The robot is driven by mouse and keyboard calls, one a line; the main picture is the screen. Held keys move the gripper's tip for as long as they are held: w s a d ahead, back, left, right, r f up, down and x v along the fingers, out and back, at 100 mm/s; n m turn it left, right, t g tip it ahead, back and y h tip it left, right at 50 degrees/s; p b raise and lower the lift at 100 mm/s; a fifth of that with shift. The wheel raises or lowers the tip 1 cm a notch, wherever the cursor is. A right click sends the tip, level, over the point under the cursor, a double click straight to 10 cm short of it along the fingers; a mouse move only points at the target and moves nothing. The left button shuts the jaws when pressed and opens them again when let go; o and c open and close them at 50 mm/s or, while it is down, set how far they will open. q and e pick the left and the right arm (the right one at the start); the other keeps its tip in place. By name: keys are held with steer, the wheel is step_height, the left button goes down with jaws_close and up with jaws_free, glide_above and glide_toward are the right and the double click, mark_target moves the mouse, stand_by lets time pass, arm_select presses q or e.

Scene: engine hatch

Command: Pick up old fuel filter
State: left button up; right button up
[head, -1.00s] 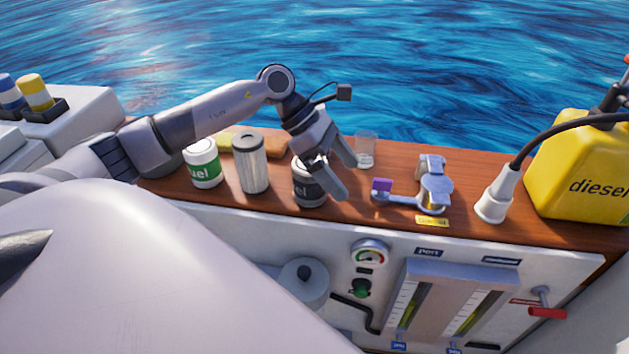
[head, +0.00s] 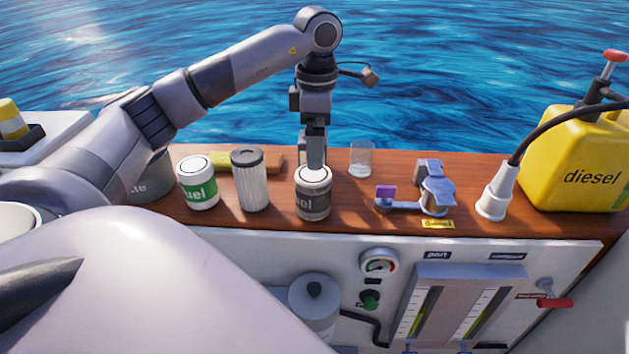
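A dark grey-brown can (head: 313,199) with pale lettering stands upright on the wooden top in the head view; it looks like the old fuel filter. My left gripper (head: 316,158) points down right behind and above it. The fingers are seen edge-on and partly hidden by the can, so their opening and any contact are unclear. A white can with a green label (head: 197,188) and a pleated grey cylinder (head: 249,186) stand to its left. My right gripper is not in view.
A clear glass (head: 361,159) stands to the right behind the can. A grey bin (head: 152,182) is partly behind my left arm.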

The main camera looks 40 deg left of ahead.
mark_target(314, 173)
arm_select(q)
step_height(314, 173, down, 5)
steer(key=shift+f, duration=0.2)
steer(key=shift+a+f, duration=0.2)
steer(key=shift+f, duration=1.2)
steer(key=shift+a+f, duration=0.2)
steer(key=shift+f, duration=1.15)
steer(key=shift+c, duration=0.3)
steer(key=shift+r, duration=0.1)
steer(key=c, duration=1.4)
step_height(314, 173, up, 10)
